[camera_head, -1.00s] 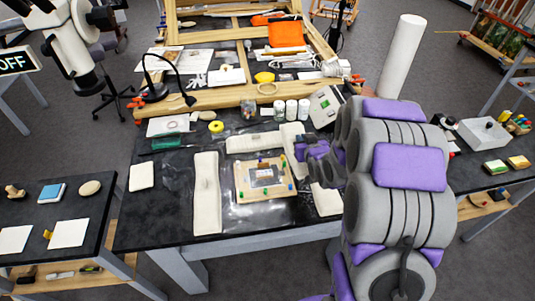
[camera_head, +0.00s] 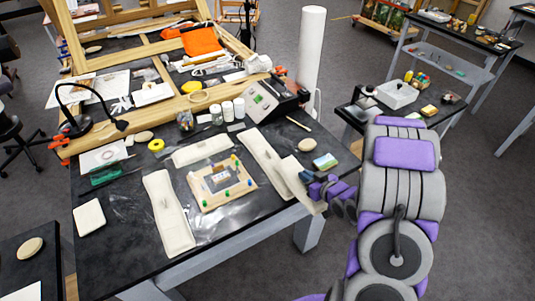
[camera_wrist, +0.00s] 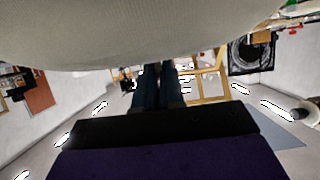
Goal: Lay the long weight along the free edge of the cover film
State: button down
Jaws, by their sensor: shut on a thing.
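A cream long weight (camera_head: 303,183) is held by my gripper (camera_head: 323,188) at the table's right front edge, tilted in the head view. In the wrist view the weight's cream surface (camera_wrist: 140,30) fills the top, above the dark fingers (camera_wrist: 155,88). The clear cover film (camera_head: 222,218) lies on the black table, showing mostly as glossy wrinkles around a wooden board (camera_head: 205,202). Other cream weights lie left of the board (camera_head: 168,213), behind it (camera_head: 202,151) and to its right (camera_head: 262,162). The held weight is close beside the right one; contact is unclear.
The board carries a grey fragment (camera_head: 218,180) and coloured pins. A sponge (camera_head: 325,161) and a round pad (camera_head: 306,145) lie behind my gripper. A grey instrument (camera_head: 270,98), jars and a tall white roll (camera_head: 310,50) stand at the back. A white pad (camera_head: 89,217) lies far left.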

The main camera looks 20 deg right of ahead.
jog(key=w+d, duration=0.1)
jog(key=w, duration=0.4)
jog(key=w+d+f+b, duration=0.1)
jog(key=w, duration=0.4)
jog(key=w+b, duration=0.1)
jog(key=w, duration=0.4)
jog(key=shift+w+d+f, duration=0.2)
jog(key=shift+w+d, duration=0.05)
jog(key=shift+d, duration=0.15)
jog(key=shift+d+f, duration=0.15)
jog(key=shift+f, duration=0.3)
notch_tip(320, 180, down, 3)
jog(key=shift+r+b, duration=0.1)
jog(key=shift+b, duration=0.65)
jog(key=shift+r, duration=0.1)
jog(key=c, duration=1.2)
grip_release()
jog(key=shift+c, duration=0.2)
